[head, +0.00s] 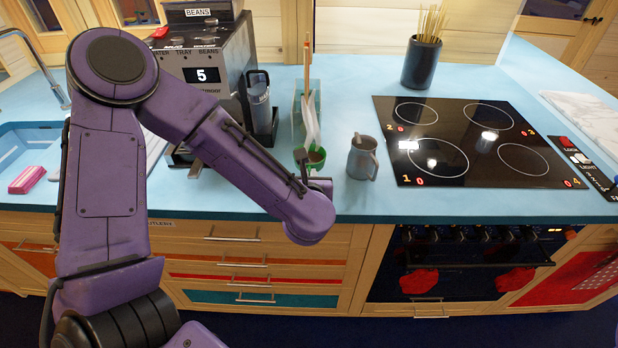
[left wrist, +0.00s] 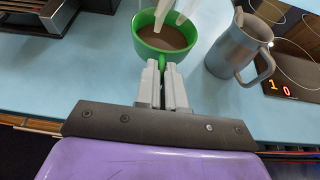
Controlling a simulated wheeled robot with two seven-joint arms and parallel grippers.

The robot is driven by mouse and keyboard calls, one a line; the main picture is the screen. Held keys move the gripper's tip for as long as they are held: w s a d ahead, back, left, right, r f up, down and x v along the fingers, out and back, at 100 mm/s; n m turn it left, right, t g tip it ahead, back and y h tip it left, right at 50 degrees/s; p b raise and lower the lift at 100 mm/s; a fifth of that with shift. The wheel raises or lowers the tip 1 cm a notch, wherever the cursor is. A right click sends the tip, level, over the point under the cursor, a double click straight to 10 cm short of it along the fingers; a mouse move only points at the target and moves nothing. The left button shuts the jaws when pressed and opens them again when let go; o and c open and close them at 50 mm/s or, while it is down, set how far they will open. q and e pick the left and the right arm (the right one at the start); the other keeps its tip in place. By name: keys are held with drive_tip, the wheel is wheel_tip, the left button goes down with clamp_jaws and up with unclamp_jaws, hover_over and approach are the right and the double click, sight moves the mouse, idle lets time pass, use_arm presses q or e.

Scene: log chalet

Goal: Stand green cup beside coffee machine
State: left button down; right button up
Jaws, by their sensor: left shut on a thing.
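The green cup (left wrist: 139,40) holds a brown liquid and shows large in the left wrist view. In the head view the cup (head: 316,162) stands upright on the blue counter near its front edge, partly behind my left arm. My left gripper (left wrist: 164,72) is shut on the cup's near side, where the handle seems to be; it also shows in the head view (head: 308,172). My right gripper is in neither view.
A grey pitcher (head: 362,158) stands just right of the cup. A clear holder (head: 299,115) with white and wooden utensils is close behind it. A grey container (head: 259,105) stands beside the machine. The black hob (head: 468,141) lies right; a sink (head: 30,150) lies left.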

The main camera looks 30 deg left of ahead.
use_arm(q)
drive_tip(key=f, duration=0.1)
drive_tip(key=f+p, duration=0.1)
drive_tip(key=w+f, duration=0.1)
drive_tip(key=f, duration=0.1)
drive_tip(key=shift+a+f, duration=0.1)
drive_tip(key=shift+a, duration=0.25)
drive_tip(key=shift+f, duration=0.4)
drive_tip(key=c, duration=1.2)
unclamp_jaws()
drive_tip(key=shift+c, duration=0.2)
drive_tip(key=shift+r, duration=0.1)
